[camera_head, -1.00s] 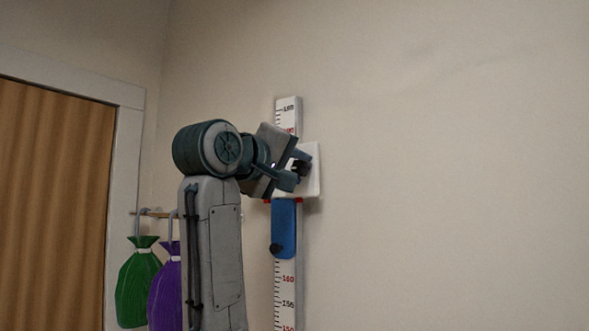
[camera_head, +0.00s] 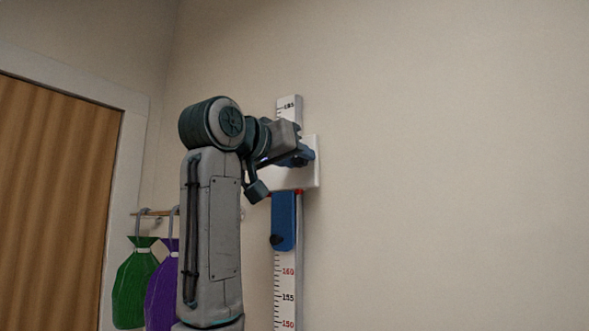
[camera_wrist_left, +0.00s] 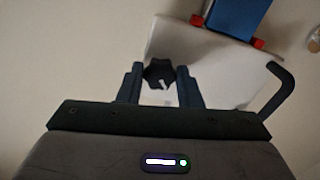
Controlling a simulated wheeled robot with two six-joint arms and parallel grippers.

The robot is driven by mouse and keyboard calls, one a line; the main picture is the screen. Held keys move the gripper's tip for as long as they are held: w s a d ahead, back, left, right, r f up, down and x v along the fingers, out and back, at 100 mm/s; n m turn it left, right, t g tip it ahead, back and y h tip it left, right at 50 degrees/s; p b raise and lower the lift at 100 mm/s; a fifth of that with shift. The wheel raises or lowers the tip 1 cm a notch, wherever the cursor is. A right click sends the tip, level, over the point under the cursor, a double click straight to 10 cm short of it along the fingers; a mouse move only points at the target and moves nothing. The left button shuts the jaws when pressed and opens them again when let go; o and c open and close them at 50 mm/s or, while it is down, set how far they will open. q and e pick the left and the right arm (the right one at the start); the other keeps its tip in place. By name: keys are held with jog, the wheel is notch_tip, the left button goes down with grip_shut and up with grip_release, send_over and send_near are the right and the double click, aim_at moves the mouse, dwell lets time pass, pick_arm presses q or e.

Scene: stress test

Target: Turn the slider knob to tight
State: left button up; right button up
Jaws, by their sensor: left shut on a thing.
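The slider knob (camera_wrist_left: 159,72) is black and lobed, with a white mark on it. It sits on a white plate (camera_head: 309,178), which also shows in the left wrist view (camera_wrist_left: 195,55). My left gripper (camera_head: 303,157) is at the plate, its two fingers on either side of the knob in the left wrist view (camera_wrist_left: 160,80). It is shut on the knob. In the head view the gripper hides the knob. No "tight" label can be made out. My right gripper is out of view.
A height scale (camera_head: 286,290) runs down the wall below the plate. A blue piece (camera_head: 284,218) with a small black knob (camera_head: 276,239) is on it. Green (camera_head: 136,285) and purple (camera_head: 162,290) bags hang at left. The wall at right is clear.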

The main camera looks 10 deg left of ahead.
pick_arm(q)
jog(key=m+b, duration=0.2)
jog(key=m, duration=0.2)
jog(key=shift+m, duration=0.3)
jog(key=shift+m+b, duration=0.8)
jog(key=shift+m, duration=0.9)
jog(key=shift+r, duration=0.1)
jog(key=o, duration=1)
